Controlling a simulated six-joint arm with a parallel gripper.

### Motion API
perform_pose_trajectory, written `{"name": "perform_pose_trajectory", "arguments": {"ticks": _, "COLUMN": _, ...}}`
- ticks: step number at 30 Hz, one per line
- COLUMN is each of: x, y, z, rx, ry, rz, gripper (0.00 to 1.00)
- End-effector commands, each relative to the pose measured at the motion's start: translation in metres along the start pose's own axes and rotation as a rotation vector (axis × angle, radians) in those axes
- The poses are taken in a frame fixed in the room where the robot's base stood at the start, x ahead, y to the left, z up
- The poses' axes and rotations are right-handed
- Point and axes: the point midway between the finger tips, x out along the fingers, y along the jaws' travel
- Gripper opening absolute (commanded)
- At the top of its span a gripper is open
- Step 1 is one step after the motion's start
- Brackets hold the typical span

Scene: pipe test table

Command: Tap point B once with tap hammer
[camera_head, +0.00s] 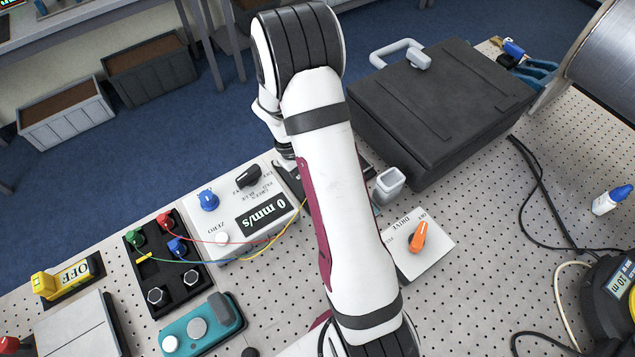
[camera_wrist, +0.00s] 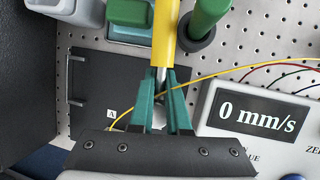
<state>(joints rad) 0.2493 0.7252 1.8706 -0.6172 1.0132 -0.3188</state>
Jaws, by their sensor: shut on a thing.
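In the wrist view my gripper (camera_wrist: 162,73) has its two green fingers closed around a slim yellow rod with a metallic end (camera_wrist: 164,38). The rod reaches up out of the top edge, so I cannot see a hammer head or be sure that it is the tap hammer. A black plate with a white "A" label (camera_wrist: 90,92) lies to the left of the fingers. No label B is visible; my fingers and wrist hide part of the plate. In the head view my arm hides the gripper and the rod.
The meter (camera_wrist: 258,112), reading 0 mm/s, stands right of my gripper, with a yellow cable passing. A green cylinder (camera_wrist: 207,22) stands close right of the rod. The head view shows a black case (camera_head: 445,110), a grey cup (camera_head: 389,184) and an orange DRIVE knob (camera_head: 418,237).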

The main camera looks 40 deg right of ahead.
Motion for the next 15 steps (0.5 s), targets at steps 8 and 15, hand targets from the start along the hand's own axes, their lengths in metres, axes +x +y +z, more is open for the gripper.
{"name": "perform_pose_trajectory", "arguments": {"ticks": 8, "x": 0.0061, "y": -0.0009, "z": -0.0027, "rx": 0.000, "ry": 0.001, "rz": 0.001, "gripper": 0.00}}
{"name": "perform_pose_trajectory", "arguments": {"ticks": 15, "x": 0.0002, "y": 0.0005, "z": -0.0013, "rx": 0.001, "ry": 0.004, "rz": 0.002, "gripper": 0.00}}
